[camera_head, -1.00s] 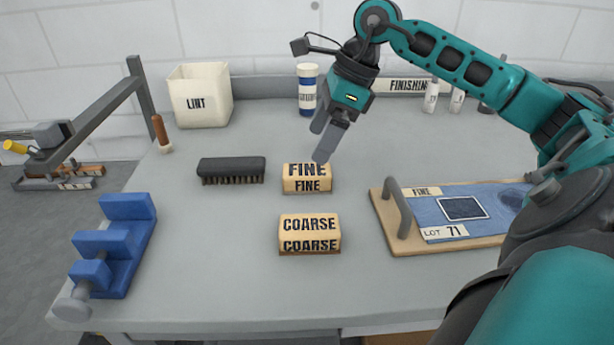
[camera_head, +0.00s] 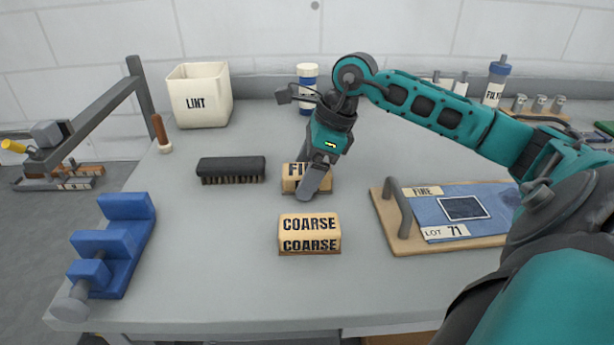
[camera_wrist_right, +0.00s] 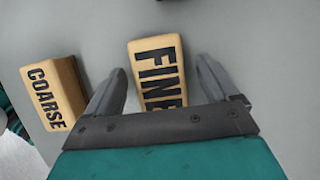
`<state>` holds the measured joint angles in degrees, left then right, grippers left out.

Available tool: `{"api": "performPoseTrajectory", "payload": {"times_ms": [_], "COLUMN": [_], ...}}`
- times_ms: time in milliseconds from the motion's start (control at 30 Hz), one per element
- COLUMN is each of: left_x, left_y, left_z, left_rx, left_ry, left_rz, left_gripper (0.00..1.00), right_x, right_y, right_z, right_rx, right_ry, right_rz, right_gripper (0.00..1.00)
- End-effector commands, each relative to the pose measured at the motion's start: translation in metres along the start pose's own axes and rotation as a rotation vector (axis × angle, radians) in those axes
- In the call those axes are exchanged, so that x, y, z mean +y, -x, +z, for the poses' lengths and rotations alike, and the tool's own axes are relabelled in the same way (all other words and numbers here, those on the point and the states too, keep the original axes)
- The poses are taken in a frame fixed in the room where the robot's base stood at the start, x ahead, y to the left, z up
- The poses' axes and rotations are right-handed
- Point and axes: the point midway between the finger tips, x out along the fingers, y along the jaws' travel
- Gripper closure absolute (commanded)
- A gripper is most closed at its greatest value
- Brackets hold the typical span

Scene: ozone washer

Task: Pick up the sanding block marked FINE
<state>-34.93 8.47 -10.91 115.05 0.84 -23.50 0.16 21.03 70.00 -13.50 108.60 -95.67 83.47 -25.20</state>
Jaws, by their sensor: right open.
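The sanding block marked FINE (camera_head: 291,172) is tan with black letters and lies on the grey table, partly hidden behind my right gripper (camera_head: 308,190) in the head view. In the right wrist view, the FINE block (camera_wrist_right: 158,72) lies between the two open fingers of my right gripper (camera_wrist_right: 163,82), with a gap at each side. I cannot tell how far down the fingers reach beside it. The block marked COARSE (camera_head: 309,233) lies in front of the FINE block, and also shows left of the gripper in the right wrist view (camera_wrist_right: 52,92). My left gripper is not seen.
A black brush (camera_head: 231,169) lies left of the FINE block. A wooden board with a handle (camera_head: 402,232) and blue sheet (camera_head: 468,208) lies to the right. A LINT bin (camera_head: 199,97) and a blue-capped container (camera_head: 307,73) stand behind. A blue vise (camera_head: 118,245) is front left.

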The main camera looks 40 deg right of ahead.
Motion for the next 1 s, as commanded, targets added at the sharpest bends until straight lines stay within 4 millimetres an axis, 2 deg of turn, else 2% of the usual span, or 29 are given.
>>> {"api": "performPoseTrajectory", "payload": {"times_ms": [433, 1000], "left_x": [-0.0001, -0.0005], "left_y": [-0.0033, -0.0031], "left_z": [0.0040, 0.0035], "left_rx": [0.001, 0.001], "left_ry": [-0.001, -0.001], "left_rz": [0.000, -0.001], "left_gripper": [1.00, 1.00], "right_x": [-0.0001, 0.0001], "right_y": [-0.0035, -0.0032], "right_z": [-0.0014, -0.0013], "right_rx": [-0.001, 0.000], "right_ry": [0.000, 0.000], "right_rz": [-0.001, 0.000], "right_gripper": [0.14, 0.68]}}
